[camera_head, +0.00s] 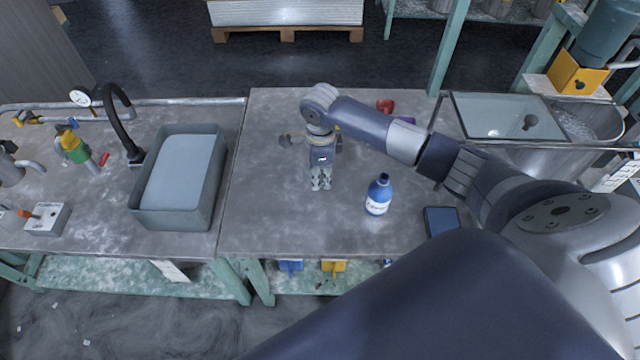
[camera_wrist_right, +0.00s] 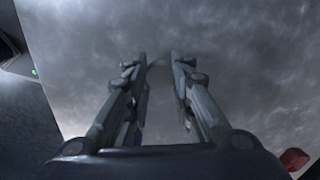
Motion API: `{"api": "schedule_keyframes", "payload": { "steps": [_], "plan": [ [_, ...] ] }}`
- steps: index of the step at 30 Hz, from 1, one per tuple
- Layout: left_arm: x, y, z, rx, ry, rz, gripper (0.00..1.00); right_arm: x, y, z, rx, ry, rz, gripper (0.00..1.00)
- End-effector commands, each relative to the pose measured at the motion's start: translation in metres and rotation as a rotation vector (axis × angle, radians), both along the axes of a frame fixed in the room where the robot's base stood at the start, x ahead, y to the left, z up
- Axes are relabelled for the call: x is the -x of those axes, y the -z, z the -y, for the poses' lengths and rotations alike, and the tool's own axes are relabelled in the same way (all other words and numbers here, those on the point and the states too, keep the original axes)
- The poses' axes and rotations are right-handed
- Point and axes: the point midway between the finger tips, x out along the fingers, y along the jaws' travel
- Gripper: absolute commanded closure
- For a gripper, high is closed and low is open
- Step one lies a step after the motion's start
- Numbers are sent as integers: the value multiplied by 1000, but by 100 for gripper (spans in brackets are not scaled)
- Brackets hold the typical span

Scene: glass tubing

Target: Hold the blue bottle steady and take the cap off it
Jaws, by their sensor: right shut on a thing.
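The blue bottle (camera_head: 378,197) stands upright on the bench, with a white label. The bottle is not seen in the wrist view. My left gripper is not in view.
A grey basin (camera_head: 213,190) and a black curved tap (camera_head: 122,110) are at the left. A dark flat block (camera_head: 441,221) lies right of the bottle. A red object (camera_head: 385,106) is behind my right arm. A glass-lidded tank (camera_head: 505,115) is at the right. The front middle bench is clear.

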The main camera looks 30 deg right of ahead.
Motion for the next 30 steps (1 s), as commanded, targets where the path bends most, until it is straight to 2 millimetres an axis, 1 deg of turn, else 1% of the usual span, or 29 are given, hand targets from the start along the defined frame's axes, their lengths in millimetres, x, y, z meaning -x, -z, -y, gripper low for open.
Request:
{"api": "schedule_keyframes", "payload": {
  "steps": [3, 6, 9, 17, 22, 23, 24, 25, 30],
  "plan": [
    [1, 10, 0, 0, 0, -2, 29, -9, 4, 4, -2, 2, 1, 100],
    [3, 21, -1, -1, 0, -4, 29, -6, 24, 2, -4, 0, -4, 100],
    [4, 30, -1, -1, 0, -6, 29, -7, 36, 3, -2, 0, -1, 100],
    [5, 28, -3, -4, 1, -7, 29, -7, 35, 3, -1, 0, 0, 100],
    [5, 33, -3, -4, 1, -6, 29, -7, 41, 4, 0, 0, 0, 100],
    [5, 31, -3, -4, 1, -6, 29, -7, 39, 3, 0, 0, 0, 72],
    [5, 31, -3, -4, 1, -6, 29, -7, 39, 3, 0, 0, 0, 63],
    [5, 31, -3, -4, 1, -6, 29, -7, 39, 3, 0, 0, 0, 58],
    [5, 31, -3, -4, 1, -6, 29, -7, 39, 3, 0, 0, 0, 58]
  ]
}}
